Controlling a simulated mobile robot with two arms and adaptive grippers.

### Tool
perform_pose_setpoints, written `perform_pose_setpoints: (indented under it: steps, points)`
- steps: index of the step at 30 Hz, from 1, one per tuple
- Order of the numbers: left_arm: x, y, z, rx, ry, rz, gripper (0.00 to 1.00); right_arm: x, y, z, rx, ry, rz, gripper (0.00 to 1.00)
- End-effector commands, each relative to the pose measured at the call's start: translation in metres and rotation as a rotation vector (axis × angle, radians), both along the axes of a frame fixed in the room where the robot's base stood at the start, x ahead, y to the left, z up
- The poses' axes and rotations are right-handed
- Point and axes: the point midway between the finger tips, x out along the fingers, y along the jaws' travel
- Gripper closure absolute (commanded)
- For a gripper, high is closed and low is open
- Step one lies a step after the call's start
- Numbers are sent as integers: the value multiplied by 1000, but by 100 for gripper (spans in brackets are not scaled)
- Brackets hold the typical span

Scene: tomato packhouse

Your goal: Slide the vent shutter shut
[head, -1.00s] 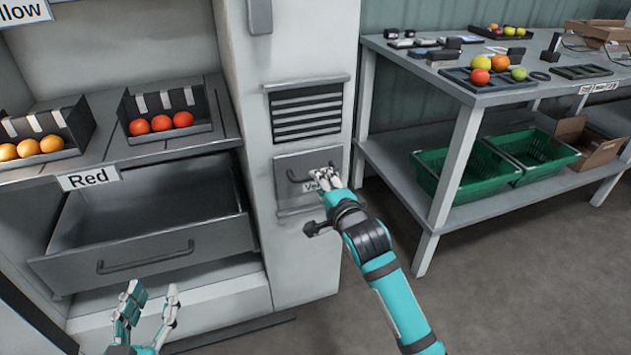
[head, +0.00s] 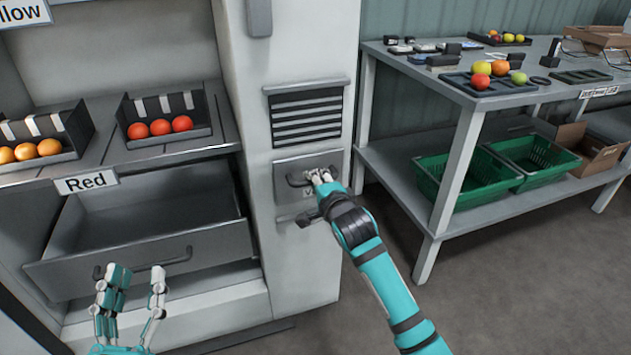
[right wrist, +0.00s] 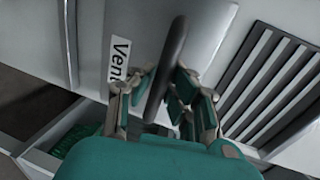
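The vent (head: 306,115) is a louvred opening in the pale column, with its slats and dark gaps uncovered. Just below it is the vent shutter (head: 283,192), a flat grey panel with a dark bar handle and a white "Vent" label; it also shows in the right wrist view (right wrist: 100,20). My right gripper (head: 318,178) is at the handle. In the right wrist view, its fingers (right wrist: 160,88) close in on both sides of the dark handle (right wrist: 168,55). My left gripper (head: 137,275) is open and empty, low in front of the drawer.
An open grey drawer (head: 150,262) sticks out left of the column, under a shelf with trays of red and orange tomatoes. A table (head: 490,98) with trays stands at right, green crates (head: 470,190) on its lower shelf. Floor between is clear.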

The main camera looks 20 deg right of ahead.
Motion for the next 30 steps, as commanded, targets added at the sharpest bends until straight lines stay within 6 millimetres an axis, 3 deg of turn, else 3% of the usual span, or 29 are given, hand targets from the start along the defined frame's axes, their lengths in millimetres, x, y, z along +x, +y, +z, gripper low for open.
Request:
perform_pose_setpoints:
  steps: [3, 25, 30]
  points:
    - [0, 0, 0, 0, 0, 0, 60, 0, 0, 0, 0, 0, 0, 100]
    - [1, 0, -1, 3, 10, 0, 60, -1, 1, -1, 0, 5, 2, 100]
    - [6, 2, -19, 35, 125, 9, 60, -1, 2, 4, 1, 5, 2, 100]
